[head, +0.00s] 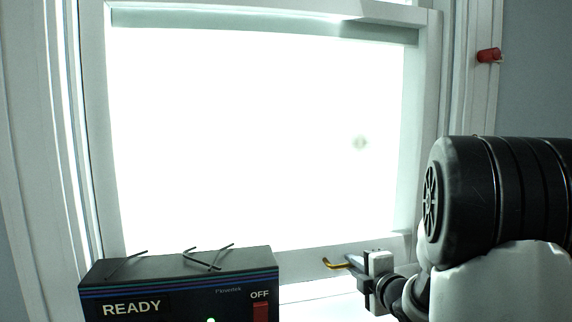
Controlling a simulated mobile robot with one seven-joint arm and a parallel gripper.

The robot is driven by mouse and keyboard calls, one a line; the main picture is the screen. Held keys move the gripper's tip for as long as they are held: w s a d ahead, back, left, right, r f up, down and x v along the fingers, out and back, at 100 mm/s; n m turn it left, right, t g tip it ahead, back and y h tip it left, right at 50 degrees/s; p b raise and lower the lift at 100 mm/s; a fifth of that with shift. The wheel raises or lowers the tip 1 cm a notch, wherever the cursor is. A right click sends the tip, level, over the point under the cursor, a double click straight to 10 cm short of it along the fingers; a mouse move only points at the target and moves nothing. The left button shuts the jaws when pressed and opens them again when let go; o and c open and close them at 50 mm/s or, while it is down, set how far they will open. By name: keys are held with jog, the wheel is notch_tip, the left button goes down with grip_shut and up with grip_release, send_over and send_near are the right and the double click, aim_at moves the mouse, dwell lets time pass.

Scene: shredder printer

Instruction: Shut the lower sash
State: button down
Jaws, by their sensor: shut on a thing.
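The lower sash is a white-framed window pane filling the middle of the head view, and its bottom rail (300,262) runs behind a black machine. A bright strip shows below the rail at the right; I cannot tell how much of it is open gap or sill. A brass-coloured lift handle (332,264) sticks out at the rail, right of centre. My gripper (350,263) is at the handle from the right, shut on it. The fingertips are small here, so the exact hold is hard to see.
The black machine (180,284) with a READY label and a red OFF switch (260,312) stands at the lower left, close to the sash. Several dark bent rods (202,260) lie on its top. A red piece (489,55) is on the right window frame.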

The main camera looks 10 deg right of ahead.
jog(key=shift+f+b, duration=0.65)
jog(key=shift+f, duration=0.2)
jog(key=shift+f, duration=0.95)
jog(key=c, duration=1.6)
grip_release()
jog(key=shift+o, duration=0.4)
jog(key=shift+r, duration=0.1)
